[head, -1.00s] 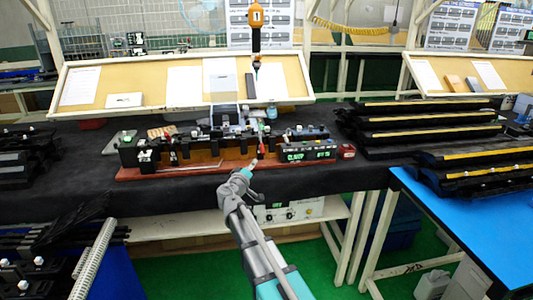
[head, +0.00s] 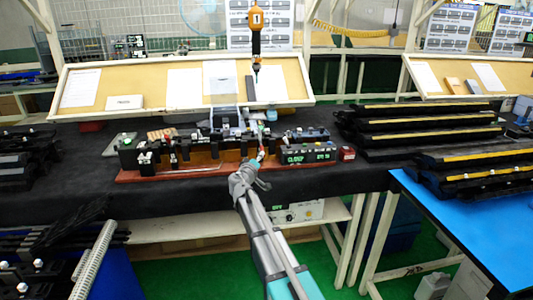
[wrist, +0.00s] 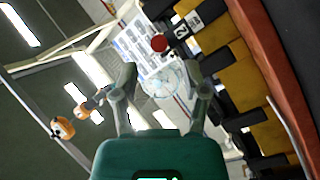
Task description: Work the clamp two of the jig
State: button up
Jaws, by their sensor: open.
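The jig (head: 200,164) is a long dark fixture with brown blocks on a red base, lying across the black-covered bench in the head view. In the wrist view a red round knob (wrist: 159,42) stands beside a black part with a white label marked 2 (wrist: 182,31), on the jig's yellow-and-black row. My gripper (wrist: 165,82) is open, its two fingers apart with nothing between them. The knob shows beyond the fingertips, apart from them. In the head view my gripper (head: 258,163) is at the jig's front edge, small and partly hidden by my arm.
A display box (head: 308,156) with green text stands at the jig's right end, with a small red box (head: 347,153) beside it. An orange screwdriver (head: 256,20) hangs above. Black rails (head: 425,125) are stacked at right. The bench front is clear.

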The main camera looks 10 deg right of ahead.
jog(key=shift+x, duration=2.8)
grip_shut()
